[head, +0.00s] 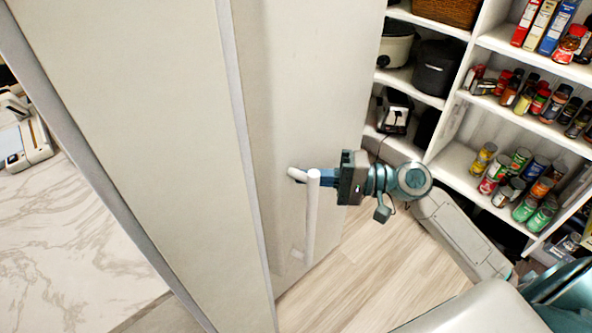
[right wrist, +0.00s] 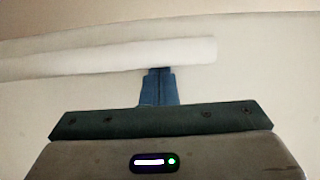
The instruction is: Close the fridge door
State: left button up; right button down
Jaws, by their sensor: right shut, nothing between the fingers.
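The fridge door is a tall, plain off-white panel (head: 305,90) in the middle of the head view. A white bar handle (head: 311,220) stands out from its lower part. The handle also crosses the right wrist view (right wrist: 150,55). My right gripper (head: 325,178) is at the handle's upper end, with its blue fingers pointing left toward the door. In the right wrist view the fingers (right wrist: 157,75) are shut and empty, their tips at the bar's lower edge. I cannot tell if they touch it. My left gripper is not in view.
Another broad off-white panel (head: 130,110) stands left of the door. White corner shelves (head: 450,105) with jars, cans and pots fill the right. Wood floor (head: 350,285) lies clear below the door. A marble-patterned surface (head: 75,205) is at far left.

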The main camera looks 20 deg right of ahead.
aim_at(291, 174)
jog(key=shift+p+x, duration=0.7)
jog(key=shift+x, duration=0.8)
jog(key=shift+w+a, duration=0.25)
jog(key=shift+w, duration=0.1)
jog(key=w+a+m+t+h, duration=0.1)
jog(key=w+a, duration=0.4)
jog(key=w, duration=0.3)
jog(key=shift+a+t, duration=0.4)
jog(key=shift+d, duration=0.1)
